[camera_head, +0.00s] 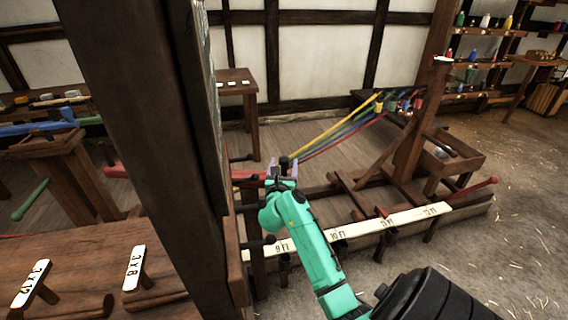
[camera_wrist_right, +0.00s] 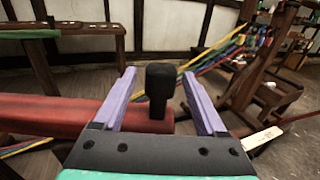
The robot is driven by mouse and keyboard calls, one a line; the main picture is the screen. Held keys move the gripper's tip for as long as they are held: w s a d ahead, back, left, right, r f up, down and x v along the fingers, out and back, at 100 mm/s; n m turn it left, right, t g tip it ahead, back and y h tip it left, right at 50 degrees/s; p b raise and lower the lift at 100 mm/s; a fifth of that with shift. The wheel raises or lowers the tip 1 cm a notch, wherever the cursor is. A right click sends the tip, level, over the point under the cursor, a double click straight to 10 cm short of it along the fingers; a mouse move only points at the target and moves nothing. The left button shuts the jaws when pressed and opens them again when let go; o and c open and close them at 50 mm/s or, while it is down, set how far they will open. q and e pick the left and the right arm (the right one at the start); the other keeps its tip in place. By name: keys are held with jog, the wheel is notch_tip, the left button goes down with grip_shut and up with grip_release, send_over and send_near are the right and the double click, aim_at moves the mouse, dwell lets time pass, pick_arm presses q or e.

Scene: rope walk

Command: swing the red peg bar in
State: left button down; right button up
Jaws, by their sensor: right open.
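The red peg bar (camera_head: 245,175) runs sideways behind the dark post, and its red length also shows left of the post. In the right wrist view the bar (camera_wrist_right: 50,115) comes in from the left and ends near a dark upright peg (camera_wrist_right: 160,88). My right gripper (camera_head: 282,168) is at the bar's right end. Its purple fingers (camera_wrist_right: 158,85) are open, one on each side of the dark peg, with gaps visible. I cannot tell whether either finger touches the bar. My left gripper is in neither view.
A thick dark post (camera_head: 150,130) blocks much of the left. A white numbered rail (camera_head: 390,223) runs below my right arm. Coloured ropes (camera_head: 335,130) stretch to a wooden frame (camera_head: 415,140). A small table (camera_head: 235,85) stands behind.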

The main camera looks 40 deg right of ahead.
jog(key=shift+w+d, duration=0.2)
jog(key=shift+d, duration=0.05)
grip_shut()
dwell(1.3)
